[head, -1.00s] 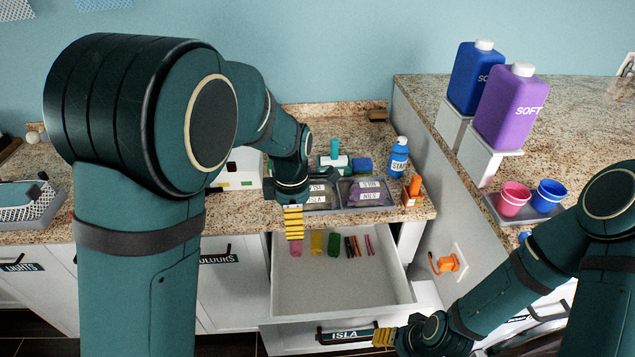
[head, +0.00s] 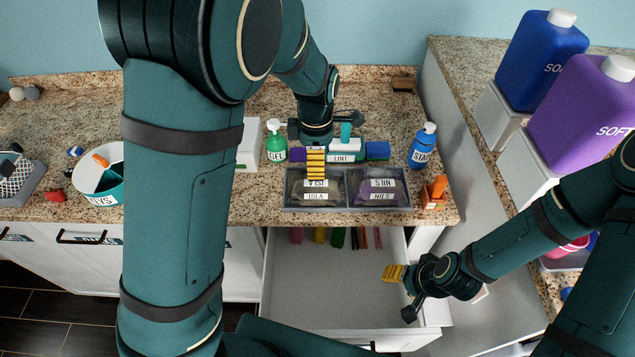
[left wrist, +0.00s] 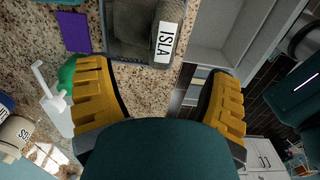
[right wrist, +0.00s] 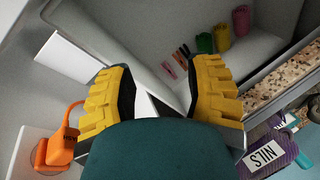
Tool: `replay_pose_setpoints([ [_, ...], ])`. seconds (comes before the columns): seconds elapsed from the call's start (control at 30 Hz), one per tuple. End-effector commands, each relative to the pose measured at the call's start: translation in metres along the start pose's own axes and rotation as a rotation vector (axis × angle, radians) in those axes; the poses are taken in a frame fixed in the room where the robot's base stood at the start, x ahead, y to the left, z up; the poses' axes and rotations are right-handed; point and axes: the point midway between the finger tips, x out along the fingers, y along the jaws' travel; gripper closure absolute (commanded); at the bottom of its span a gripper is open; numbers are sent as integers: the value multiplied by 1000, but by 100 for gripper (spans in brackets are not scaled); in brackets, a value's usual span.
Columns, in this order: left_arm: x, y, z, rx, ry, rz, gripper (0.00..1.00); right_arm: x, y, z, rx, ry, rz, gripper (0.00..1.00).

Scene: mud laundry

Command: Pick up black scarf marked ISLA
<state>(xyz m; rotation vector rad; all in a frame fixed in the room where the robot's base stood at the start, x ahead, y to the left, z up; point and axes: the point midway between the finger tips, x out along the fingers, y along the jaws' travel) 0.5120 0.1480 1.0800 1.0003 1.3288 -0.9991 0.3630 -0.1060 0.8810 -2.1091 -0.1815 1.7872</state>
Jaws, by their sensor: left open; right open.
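The black scarf marked ISLA (head: 297,190) lies in the left compartment of a grey divided tray (head: 346,209) on the counter. In the left wrist view the dark, rolled scarf (left wrist: 144,12) with its white ISLA label shows at the top, ahead of the fingers. My left gripper (head: 316,163) is open and empty, over the back of that left compartment, and partly hides the scarf. My right gripper (head: 393,273) is open and empty over the right side of the open drawer (head: 330,290); its fingers also show in the right wrist view (right wrist: 165,90).
A purple item marked NILS (head: 380,192) fills the right compartment. Behind the tray stand a green bottle (head: 275,145), a LINT caddy (head: 345,152) and a blue STAIN bottle (head: 423,148). The drawer's front is empty.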

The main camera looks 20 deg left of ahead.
Motion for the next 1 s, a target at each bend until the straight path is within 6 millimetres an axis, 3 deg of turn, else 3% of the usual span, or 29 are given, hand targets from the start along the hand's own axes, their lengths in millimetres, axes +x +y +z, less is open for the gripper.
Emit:
replay_pose_setpoints([
  [0.2, 43, -1, 0, 0, 2, -3, 20, 8, 3, 1, 0, 1, 2, 48],
  [0.53, 68, -3, 0, 0, 0, -1, 20, 12, 4, 1, 0, 1, 2, 48],
  [0.8, 104, -8, -1, -1, 1, -1, 20, 17, 6, 2, 0, 1, 3, 48],
  [1.0, 110, -8, 0, 1, -1, 1, 20, 18, 6, 2, 0, 1, 4, 48],
])
